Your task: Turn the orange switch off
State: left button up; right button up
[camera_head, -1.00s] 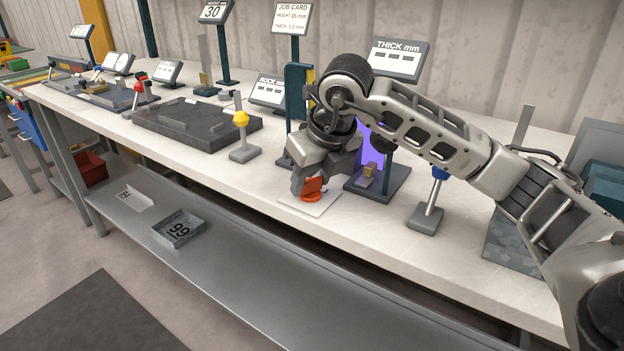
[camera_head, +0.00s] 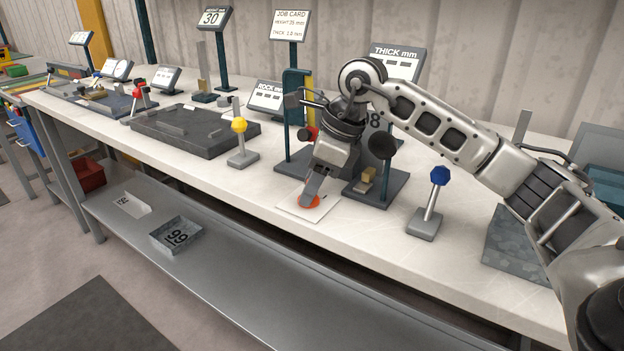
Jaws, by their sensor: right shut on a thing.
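The orange switch (camera_head: 307,202) sits on a white plate (camera_head: 291,210) near the front edge of the workbench. My right gripper (camera_head: 309,194) points down onto the switch, its fingers at the orange part. It is shut on the switch and hides much of its upper part. My left gripper is not in view.
A yellow-knobbed lever (camera_head: 240,126) stands to the left and a blue-knobbed lever (camera_head: 438,177) to the right. A thickness gauge base (camera_head: 385,188) stands close behind the gripper. A dark slab (camera_head: 190,133) lies further left. The bench front edge is close to the plate.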

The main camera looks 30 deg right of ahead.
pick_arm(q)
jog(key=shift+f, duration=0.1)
pick_arm(e)
jog(key=shift+r+n, duration=0.1)
jog(key=shift+n, duration=0.4)
jog(key=o, duration=1)
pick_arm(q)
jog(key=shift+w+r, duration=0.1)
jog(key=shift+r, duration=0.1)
pick_arm(e)
jog(key=shift+d+r, duration=0.2)
jog(key=shift+r, duration=0.2)
pick_arm(q)
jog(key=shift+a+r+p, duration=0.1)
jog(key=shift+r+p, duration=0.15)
jog(key=shift+p, duration=0.55)
pick_arm(e)
jog(key=v, duration=1.5)
jog(key=shift+w+d, duration=0.1)
jog(key=shift+d, duration=0.05)
